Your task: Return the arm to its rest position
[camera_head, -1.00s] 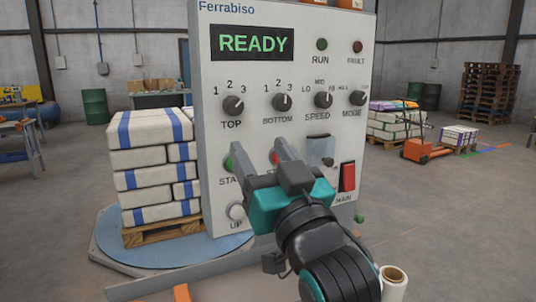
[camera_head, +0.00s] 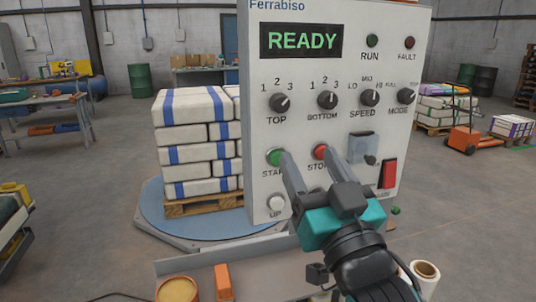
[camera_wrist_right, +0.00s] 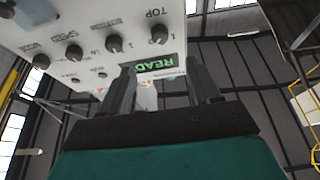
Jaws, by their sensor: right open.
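My right gripper (camera_head: 305,172) is open and empty in front of the lower part of the control panel (camera_head: 417,50). Its two fingers point at the panel near the green start button (camera_head: 274,157) and the red stop button (camera_head: 320,152). I cannot tell whether a fingertip touches the panel. The display (camera_head: 301,40) reads READY. In the right wrist view the two fingers (camera_wrist_right: 163,90) stand apart, with the panel (camera_wrist_right: 60,25) and its knobs beyond them. My left gripper is not in view.
A stack of white sacks with blue stripes (camera_head: 195,135) stands on a pallet (camera_head: 205,205) on the round turntable (camera_head: 160,222). A stretch-film roll (camera_head: 425,270) stands at the lower right. An orange pallet truck (camera_head: 465,138) is at right. Open floor lies left of the turntable.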

